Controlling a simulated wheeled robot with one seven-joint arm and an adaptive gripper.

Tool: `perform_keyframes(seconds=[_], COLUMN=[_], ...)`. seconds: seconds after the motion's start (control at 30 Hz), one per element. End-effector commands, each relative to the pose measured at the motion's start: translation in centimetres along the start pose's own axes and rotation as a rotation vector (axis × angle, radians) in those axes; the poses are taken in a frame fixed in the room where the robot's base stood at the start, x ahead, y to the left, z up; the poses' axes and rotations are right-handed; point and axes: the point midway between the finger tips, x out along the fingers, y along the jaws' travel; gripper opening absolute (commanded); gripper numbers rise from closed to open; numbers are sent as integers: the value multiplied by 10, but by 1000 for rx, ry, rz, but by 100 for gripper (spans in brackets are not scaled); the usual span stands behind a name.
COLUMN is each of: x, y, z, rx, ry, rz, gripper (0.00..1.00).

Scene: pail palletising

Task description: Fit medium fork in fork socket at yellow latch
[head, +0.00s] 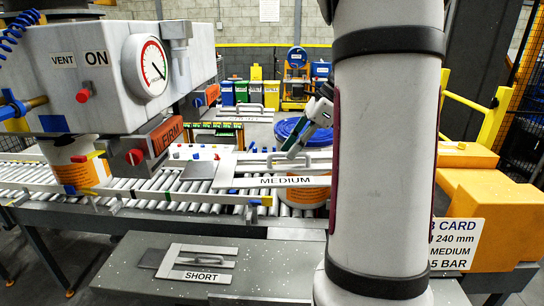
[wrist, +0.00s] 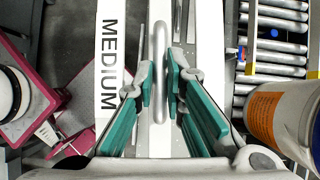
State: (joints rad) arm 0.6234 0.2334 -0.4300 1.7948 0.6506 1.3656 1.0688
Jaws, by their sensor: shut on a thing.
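The medium fork (head: 240,183) is a long pale plate with a black MEDIUM label and a bar handle on top. In the wrist view the medium fork (wrist: 108,60) runs up the picture, its handle between the teal finger pads of my gripper (wrist: 161,88). My gripper (head: 297,150) is shut on that handle, and the fork is held level above the roller conveyor. A dark grey block shows at the fork's left end. A small yellow piece (head: 96,155) shows under the white vent machine at left; I cannot tell whether it is the yellow latch. The socket is not clearly visible.
The roller conveyor (head: 150,203) crosses the view, with an orange-labelled pail (head: 72,178) under the machine. A second pail (wrist: 265,115) stands close right of my gripper in the wrist view. The short fork (head: 205,276) lies on the front grey table. An orange FIRM block (head: 166,136) juts from the machine.

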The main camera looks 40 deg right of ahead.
Motion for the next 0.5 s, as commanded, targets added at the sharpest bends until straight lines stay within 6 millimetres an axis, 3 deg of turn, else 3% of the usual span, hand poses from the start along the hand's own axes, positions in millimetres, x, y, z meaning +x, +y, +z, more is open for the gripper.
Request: perform_keyframes(seconds=[0.13, 0.5], x=[-10, -11], y=[4, 4], z=[-3, -4], rx=[49, 57], ry=[-6, -7], rz=[-36, -40], gripper=[0, 0])
